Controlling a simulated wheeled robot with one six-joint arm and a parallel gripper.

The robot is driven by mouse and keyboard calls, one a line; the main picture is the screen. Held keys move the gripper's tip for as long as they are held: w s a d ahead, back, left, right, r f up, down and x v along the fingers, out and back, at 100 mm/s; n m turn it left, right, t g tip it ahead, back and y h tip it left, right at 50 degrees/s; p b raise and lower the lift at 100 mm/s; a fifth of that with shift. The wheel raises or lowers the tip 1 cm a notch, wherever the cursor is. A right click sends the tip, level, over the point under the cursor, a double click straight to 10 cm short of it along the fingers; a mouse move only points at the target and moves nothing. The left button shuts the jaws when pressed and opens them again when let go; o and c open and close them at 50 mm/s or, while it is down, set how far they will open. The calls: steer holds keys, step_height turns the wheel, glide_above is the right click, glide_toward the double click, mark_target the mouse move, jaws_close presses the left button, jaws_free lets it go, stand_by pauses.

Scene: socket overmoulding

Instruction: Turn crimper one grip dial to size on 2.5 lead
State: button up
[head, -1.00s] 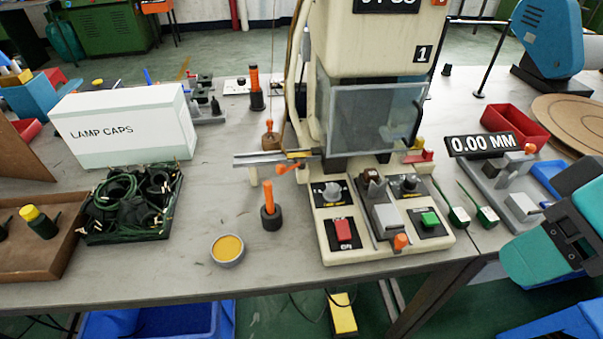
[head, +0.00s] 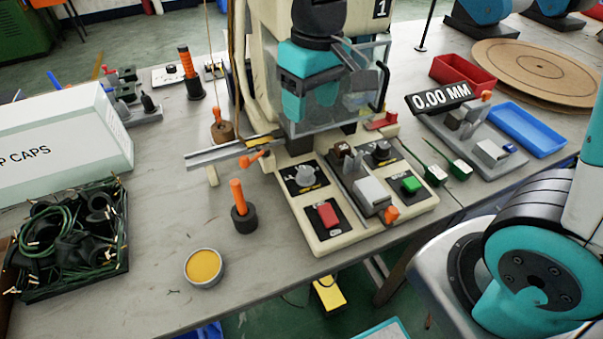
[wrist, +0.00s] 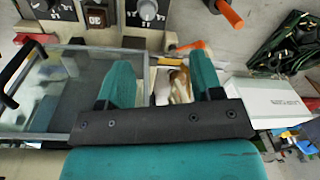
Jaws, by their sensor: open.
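Crimper one is the cream machine (head: 266,80) with a "1" plate at its top. On its front panel is a grey dial (head: 304,175) at the left and another dial (head: 381,151) at the right. Both dials' markings are too small to read. The left dial also shows at the top of the wrist view (wrist: 148,10). My gripper (head: 306,108) is teal, open and empty, in front of the crimper's clear guard, above and behind the panel. Its two fingers show apart in the wrist view (wrist: 163,82). Neither finger touches a dial.
The clear guard (head: 366,80) is close to my gripper. An orange-handled tool (head: 238,195) stands left of the panel. A crate of dark green leads (head: 120,262) sits further left.

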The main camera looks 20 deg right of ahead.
mark_target(306, 169)
steer(key=shift+m+h, duration=0.3)
steer(key=shift+h, duration=0.1)
steer(key=w+f, duration=0.1)
steer(key=f, duration=0.5)
steer(key=w+f+b, duration=0.1)
steer(key=f, duration=0.6)
steer(key=w+f, duration=0.1)
steer(key=f, duration=0.5)
steer(key=shift+d+f, duration=0.3)
steer(key=shift+f, duration=0.1)
steer(key=shift+c, duration=0.4)
steer(key=c, duration=0.9)
steer(key=shift+o, duration=0.2)
steer(key=shift+m, duration=0.4)
steer(key=m+p, duration=0.1)
steer(key=m, duration=0.4)
steer(key=shift+r, duration=0.1)
steer(key=m+p, duration=0.1)
steer(key=m, duration=0.5)
steer(key=shift+p, duration=0.35)
steer(key=shift+d+m, duration=0.1)
steer(key=shift+m, duration=0.2)
